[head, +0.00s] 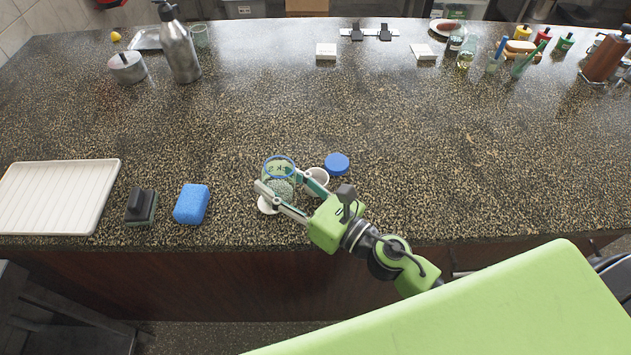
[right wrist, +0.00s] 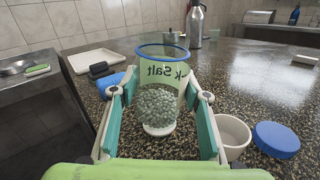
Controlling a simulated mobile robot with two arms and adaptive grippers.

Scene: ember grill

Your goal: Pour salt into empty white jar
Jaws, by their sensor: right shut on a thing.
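A clear salt jar (head: 280,170) with a blue rim stands near the counter's front edge. In the right wrist view the jar (right wrist: 158,70) looks upright, is lettered "Salt" and holds pale grains in its lower half. My right gripper (head: 282,182) is shut on the jar, one finger on each side. An empty white jar (right wrist: 233,134) stands just right of it; the right finger partly hides it in the head view (head: 318,177). A white round piece (head: 267,206) shows at the salt jar's foot; I cannot tell if it is separate. My left gripper is not in view.
A blue lid (head: 337,163) lies right of the white jar.

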